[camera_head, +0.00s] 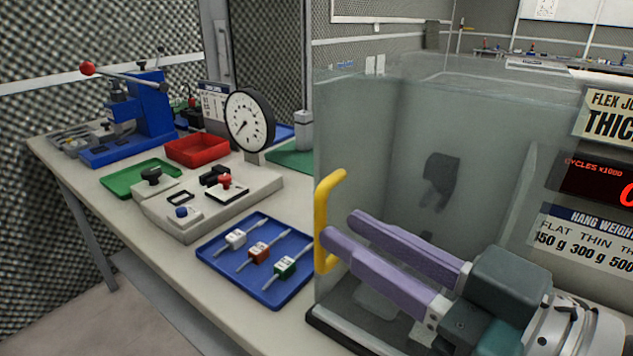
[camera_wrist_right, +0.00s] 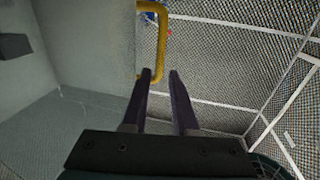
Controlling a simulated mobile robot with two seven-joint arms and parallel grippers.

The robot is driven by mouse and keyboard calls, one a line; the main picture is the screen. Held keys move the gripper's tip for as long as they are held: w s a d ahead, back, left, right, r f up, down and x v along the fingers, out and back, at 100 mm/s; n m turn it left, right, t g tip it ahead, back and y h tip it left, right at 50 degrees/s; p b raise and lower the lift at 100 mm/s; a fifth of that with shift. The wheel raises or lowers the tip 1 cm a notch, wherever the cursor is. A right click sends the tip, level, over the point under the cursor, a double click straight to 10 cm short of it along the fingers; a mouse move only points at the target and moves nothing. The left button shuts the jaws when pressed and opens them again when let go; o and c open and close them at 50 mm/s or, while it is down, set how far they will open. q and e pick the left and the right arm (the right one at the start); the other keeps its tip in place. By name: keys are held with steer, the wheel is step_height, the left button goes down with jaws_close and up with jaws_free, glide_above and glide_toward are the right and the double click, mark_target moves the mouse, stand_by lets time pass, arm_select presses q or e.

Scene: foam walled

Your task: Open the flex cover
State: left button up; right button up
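The flex cover is a clear, box-like cover (camera_head: 370,130) that fills the right half of the head view. It stands upright and looks closed. A yellow bar handle (camera_head: 322,215) is fixed to its left edge. The handle also shows at the top of the right wrist view (camera_wrist_right: 162,30). My right gripper (camera_head: 339,226) has purple fingers, parted with a gap between them and nothing clearly held. Its fingertips are close to the handle; in the wrist view (camera_wrist_right: 160,73) the left fingertip overlaps the handle's lower end. I cannot tell whether they touch. My left gripper is not in view.
Left of the cover, a blue tray (camera_head: 235,280) holds several small tagged pieces. Behind it stand a dial gauge (camera_head: 249,120), a red tray (camera_head: 197,150), a green tray (camera_head: 125,182) and a blue press (camera_head: 145,115). A sign and red display (camera_head: 600,185) are at the right.

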mark_target(325, 216)
steer(key=x, duration=0.5)
steer(key=shift+w, duration=0.1)
steer(key=shift+c, duration=0.2)
jaws_close()
stand_by(1.0)
